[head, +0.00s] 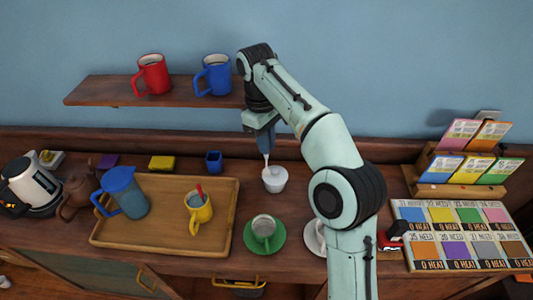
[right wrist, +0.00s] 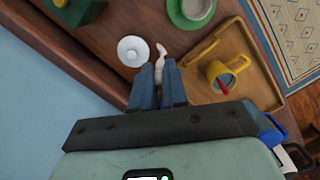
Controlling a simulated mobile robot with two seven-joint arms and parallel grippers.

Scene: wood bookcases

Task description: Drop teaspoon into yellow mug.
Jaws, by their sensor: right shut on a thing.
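The mug (right wrist: 218,73) and the red stick (right wrist: 223,88) also show in the right wrist view. My right gripper (head: 265,147) is shut on a slim pale spoon-like thing (right wrist: 160,57), right and beyond the mug in the head view. Its pale end (head: 267,160) points down near a white lidded pot (head: 275,179); I cannot tell whether they touch. My left gripper is not in view.
The wooden tray (head: 165,247) also holds a blue pitcher (head: 126,190). A grey cup on a green saucer (head: 264,247) stands right of it. A shelf (head: 190,87) with red and blue mugs overhangs the back. A card rack (head: 453,182) is at right.

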